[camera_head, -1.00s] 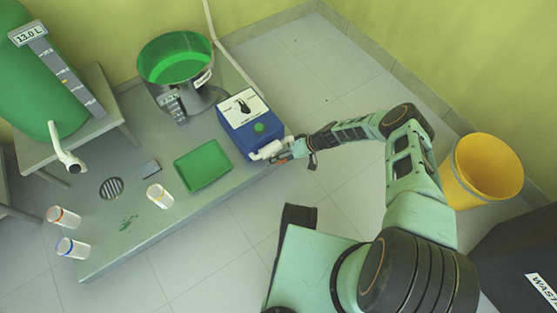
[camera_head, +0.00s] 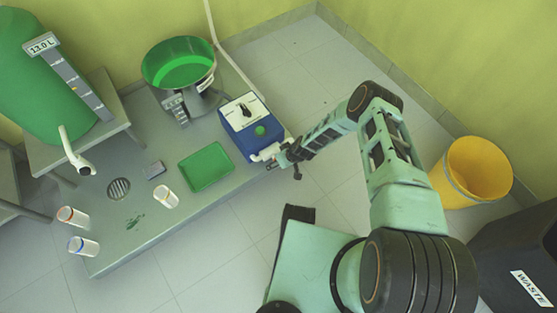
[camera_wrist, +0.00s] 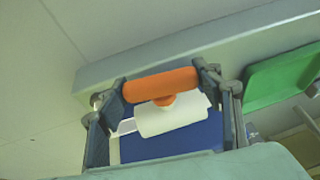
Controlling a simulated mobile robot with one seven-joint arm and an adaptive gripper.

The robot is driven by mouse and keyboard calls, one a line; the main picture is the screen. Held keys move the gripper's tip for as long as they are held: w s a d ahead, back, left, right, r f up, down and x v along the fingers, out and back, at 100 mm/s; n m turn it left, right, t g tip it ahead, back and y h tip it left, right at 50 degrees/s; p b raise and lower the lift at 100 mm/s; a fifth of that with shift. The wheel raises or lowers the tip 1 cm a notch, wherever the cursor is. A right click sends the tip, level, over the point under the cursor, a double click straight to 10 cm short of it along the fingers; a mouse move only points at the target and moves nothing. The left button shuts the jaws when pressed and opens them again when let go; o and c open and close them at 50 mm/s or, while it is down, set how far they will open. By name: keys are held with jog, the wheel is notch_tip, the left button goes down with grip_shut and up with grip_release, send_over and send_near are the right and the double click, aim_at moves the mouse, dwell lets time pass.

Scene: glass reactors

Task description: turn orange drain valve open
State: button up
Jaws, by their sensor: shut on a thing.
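The orange valve handle (camera_wrist: 148,86) is a short bar that lies crosswise in the wrist view, slightly tilted. It sits on a white drain pipe (camera_wrist: 172,118) in front of a blue body. My gripper (camera_wrist: 163,80) is shut on the orange handle, with a finger at each end of it. In the head view my gripper (camera_head: 283,161) is at the front right corner of the blue box (camera_head: 240,135), next to the white pipe (camera_head: 264,153). The orange handle is hard to make out there, mostly hidden by my gripper.
A green tray (camera_head: 207,167) lies left of the blue box on the grey bench (camera_head: 150,225). A steel pot with green inside (camera_head: 180,65) stands behind. Several vials stand at the left. A yellow bucket (camera_head: 470,172) stands on the floor at right.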

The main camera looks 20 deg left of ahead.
jog(key=shift+t+h+p, duration=0.3)
jog(key=shift+t+h, duration=0.2)
jog(key=shift+t, duration=0.1)
dwell(0.3)
jog(key=o, duration=1.2)
jog(key=shift+c, duration=0.2)
jog(key=v, duration=1.2)
jog(key=shift+w, duration=0.1)
